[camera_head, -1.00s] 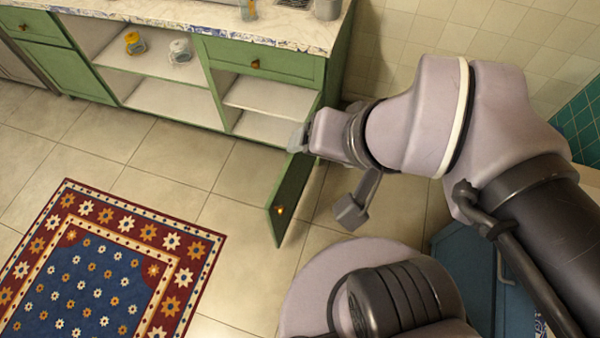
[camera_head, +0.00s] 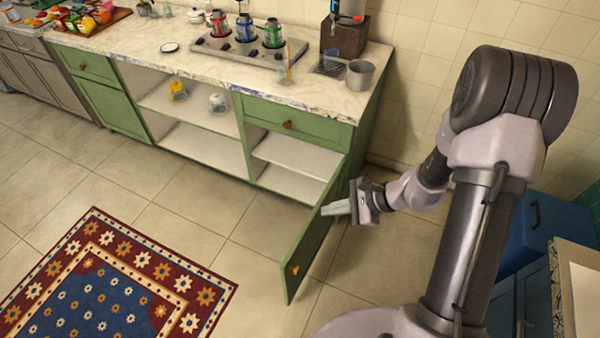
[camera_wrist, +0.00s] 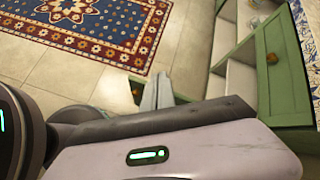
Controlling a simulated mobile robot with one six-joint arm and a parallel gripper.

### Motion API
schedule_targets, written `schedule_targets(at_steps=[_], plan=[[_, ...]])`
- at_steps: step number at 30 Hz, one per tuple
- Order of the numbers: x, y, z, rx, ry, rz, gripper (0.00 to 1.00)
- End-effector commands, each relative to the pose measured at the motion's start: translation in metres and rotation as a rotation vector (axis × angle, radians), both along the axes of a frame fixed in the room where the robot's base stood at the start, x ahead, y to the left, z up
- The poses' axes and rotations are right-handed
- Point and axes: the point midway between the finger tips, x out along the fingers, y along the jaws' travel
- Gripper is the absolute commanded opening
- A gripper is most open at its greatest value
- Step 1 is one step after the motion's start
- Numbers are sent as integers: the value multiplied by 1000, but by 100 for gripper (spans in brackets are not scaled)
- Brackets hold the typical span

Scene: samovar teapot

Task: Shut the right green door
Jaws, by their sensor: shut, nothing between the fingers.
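The right green door (camera_head: 312,243) stands wide open in the head view, swung out from the right end of the green cabinet (camera_head: 300,138). Its round orange knob (camera_head: 295,270) is near the free edge. My gripper (camera_head: 337,208) is shut and empty, on the right side of the door at its upper part, very close to it; I cannot tell whether it touches. In the wrist view the fingers (camera_wrist: 157,92) point towards the door (camera_wrist: 180,98), which is mostly hidden behind my wrist. The right compartment with its white shelf (camera_head: 290,160) is open to view.
A patterned rug (camera_head: 120,280) lies on the tiled floor at the lower left. The marble counter (camera_head: 190,70) holds a stove (camera_head: 248,55) with several pots and a metal cup (camera_head: 361,75). Blue furniture (camera_head: 540,225) stands at the right. Floor left of the door is clear.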

Motion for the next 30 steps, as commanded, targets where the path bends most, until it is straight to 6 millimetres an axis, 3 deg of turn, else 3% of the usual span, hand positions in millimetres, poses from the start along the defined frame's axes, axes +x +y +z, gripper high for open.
schedule_targets(at_steps=[1,3,6,9,14,26,30], plan=[[-4,-10,-39,51,70,-103,0],[-12,-21,-90,101,144,-244,0],[-29,-30,-147,141,224,-393,0],[-42,-32,-176,156,268,-471,0],[-41,-25,-195,159,279,-488,0],[-7,29,-253,159,280,-485,0],[7,48,-253,158,278,-484,0]])
